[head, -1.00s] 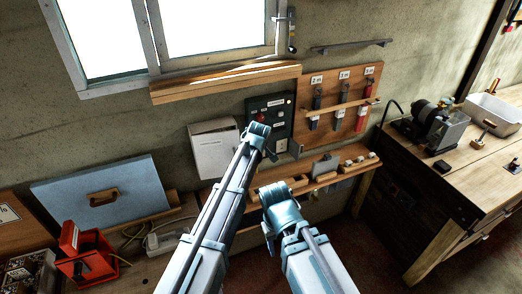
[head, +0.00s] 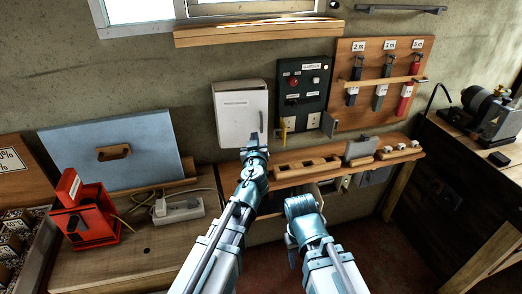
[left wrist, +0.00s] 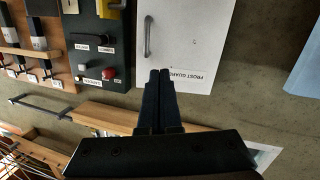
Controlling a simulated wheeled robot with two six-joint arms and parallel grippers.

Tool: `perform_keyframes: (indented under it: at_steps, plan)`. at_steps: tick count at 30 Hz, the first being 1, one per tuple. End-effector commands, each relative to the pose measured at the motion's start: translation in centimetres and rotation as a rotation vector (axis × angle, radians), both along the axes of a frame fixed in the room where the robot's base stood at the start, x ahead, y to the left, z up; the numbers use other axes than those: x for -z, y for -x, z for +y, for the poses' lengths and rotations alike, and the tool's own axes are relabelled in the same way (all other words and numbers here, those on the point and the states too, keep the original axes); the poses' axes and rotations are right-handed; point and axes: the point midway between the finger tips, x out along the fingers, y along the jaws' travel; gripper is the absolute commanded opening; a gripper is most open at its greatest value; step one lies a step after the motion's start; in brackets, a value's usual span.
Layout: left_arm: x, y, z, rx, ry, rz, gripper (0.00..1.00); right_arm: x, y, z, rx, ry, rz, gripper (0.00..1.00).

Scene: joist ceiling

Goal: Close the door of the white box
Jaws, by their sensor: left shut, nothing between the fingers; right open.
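The white box (head: 240,113) hangs on the wall in the head view. Its door bears a label and a grey handle (head: 262,121) near its right edge. The door lies over the box front; I cannot tell whether a narrow gap is left. In the left wrist view the white door (left wrist: 190,45) appears upside down, with "FROST GUARD" on it. My left gripper (head: 254,137) is at the door's lower right; its shut, empty fingers (left wrist: 159,78) point at the door, contact unclear. My right gripper (head: 300,205) is lower, beside the left arm, its fingers hidden.
A dark switch panel (head: 304,92) is right of the box, then a wooden tool board (head: 376,75). A wooden shelf (head: 340,160) runs below.

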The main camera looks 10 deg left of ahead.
Motion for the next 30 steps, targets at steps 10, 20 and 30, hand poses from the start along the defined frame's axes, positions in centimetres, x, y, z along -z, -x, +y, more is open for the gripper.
perform_keyframes:
  at_steps: [10,20,30]
  plan:
    - [3.6,4.1,-1.1,0.132,-0.182,-0.078,0.00,5.6,0.0,0.0,-0.003,0.001,0.000,0.50]
    - [3.4,3.6,-1.2,0.137,-0.190,-0.079,0.00,5.5,0.0,0.0,-0.003,0.001,0.000,0.50]
    - [3.4,-0.8,-1.1,0.136,-0.190,-0.079,0.00,5.5,0.0,0.0,-0.003,0.001,0.000,0.50]
